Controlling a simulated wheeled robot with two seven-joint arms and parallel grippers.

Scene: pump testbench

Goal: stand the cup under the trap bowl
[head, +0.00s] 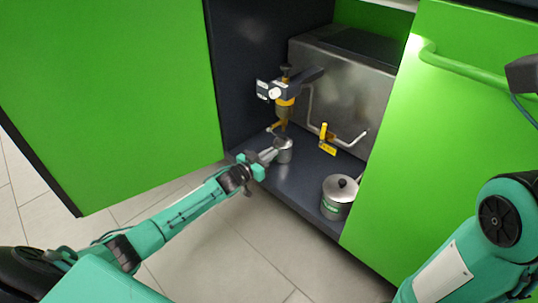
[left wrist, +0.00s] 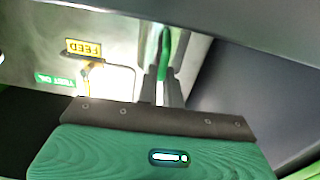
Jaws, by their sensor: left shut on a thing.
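The small grey metal cup (head: 285,152) is upright at the left of the dark cabinet floor, low beneath the trap bowl (head: 284,110). The bowl is amber and hangs under the filter housing, with a yellow drain fitting (head: 280,126) between it and the cup. My left gripper (head: 271,154) reaches in from the front left and is shut on the cup's near side. I cannot tell whether the cup's base touches the floor. In the left wrist view the narrow fingers (left wrist: 162,88) are close together; I cannot make out the cup clearly there. My right gripper is out of view.
A lidded pot (head: 338,198) with a green label stands at the cabinet floor's front right. A yellow valve handle and tag (head: 326,140) sit before the steel tank (head: 345,85).

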